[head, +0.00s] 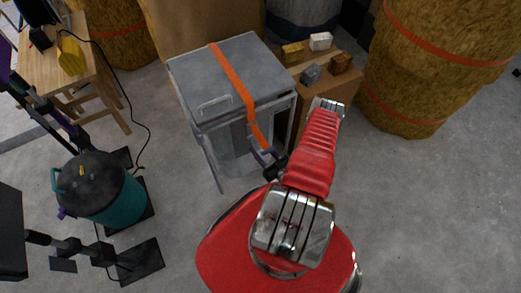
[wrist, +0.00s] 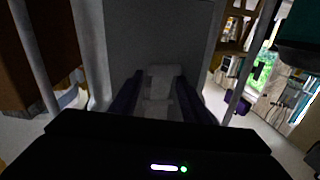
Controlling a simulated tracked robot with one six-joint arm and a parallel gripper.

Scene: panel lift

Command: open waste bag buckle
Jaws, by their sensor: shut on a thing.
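A grey box-like holder (head: 190,72) stands in the middle of the head view, with an orange strap (head: 230,75) over its top and down its front. The dark purple fingers of my gripper (head: 268,158) are at the strap's lower end. In the wrist view the fingers of my gripper (wrist: 158,103) stand either side of a pale grey piece, which I take as the buckle (wrist: 160,73). They are closed on it. The buckle's catch is too dark to make out. I cannot clearly make out the waste bag itself.
A cardboard box (head: 335,92) with small blocks stands right of the holder. Large straw-coloured bales (head: 430,65) are behind it. A teal bucket (head: 120,205) with a dark lid and a wooden stool (head: 85,60) are left. A red ribbed body fills the near middle. Floor at right is clear.

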